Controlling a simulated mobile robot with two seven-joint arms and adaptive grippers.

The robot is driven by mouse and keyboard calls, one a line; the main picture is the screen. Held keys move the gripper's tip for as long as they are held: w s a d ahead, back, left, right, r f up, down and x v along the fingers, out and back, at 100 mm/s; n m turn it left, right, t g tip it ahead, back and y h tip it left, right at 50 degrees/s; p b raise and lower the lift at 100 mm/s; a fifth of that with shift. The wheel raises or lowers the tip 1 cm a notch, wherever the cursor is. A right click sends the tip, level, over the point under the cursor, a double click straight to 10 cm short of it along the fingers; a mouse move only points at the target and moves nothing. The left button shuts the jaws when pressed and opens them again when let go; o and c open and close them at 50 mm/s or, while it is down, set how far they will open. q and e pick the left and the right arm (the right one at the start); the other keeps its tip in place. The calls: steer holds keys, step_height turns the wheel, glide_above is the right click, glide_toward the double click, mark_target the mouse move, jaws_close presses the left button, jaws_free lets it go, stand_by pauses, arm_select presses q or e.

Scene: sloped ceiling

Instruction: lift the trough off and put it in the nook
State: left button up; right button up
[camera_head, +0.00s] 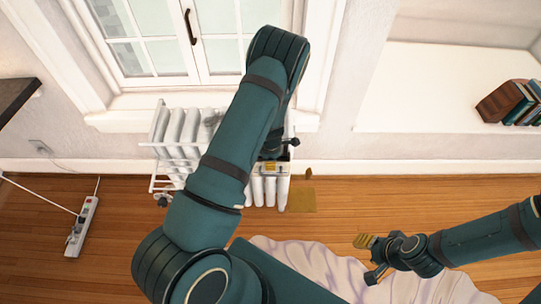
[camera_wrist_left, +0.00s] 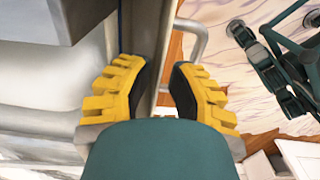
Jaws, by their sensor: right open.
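The trough (camera_head: 284,170) looks like a narrow light-coloured piece at the right end of the white radiator (camera_head: 180,130), mostly hidden by my left arm. My left gripper (camera_head: 270,165) is at it, with only a bit of yellow finger showing. In the left wrist view the yellow fingers (camera_wrist_left: 160,92) stand apart on either side of a grey strip; whether they press on it I cannot tell. The nook (camera_head: 430,100) is the white recess at upper right. My right gripper (camera_head: 367,258) is open and empty, low over the floor, away from the trough.
Several books (camera_head: 515,103) stand at the nook's right end; its left part is clear. A window (camera_head: 180,40) is above the radiator. A power strip (camera_head: 82,225) lies on the floor at left. A pale crumpled cloth (camera_head: 330,268) lies in front.

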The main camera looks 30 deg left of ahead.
arm_select(q)
steer(key=shift+f, duration=1.15)
jaws_close()
steer(key=shift+r, duration=0.15)
steer(key=shift+w+r+p, duration=0.1)
steer(key=shift+r+p, duration=1.9)
steer(key=shift+r, duration=0.7)
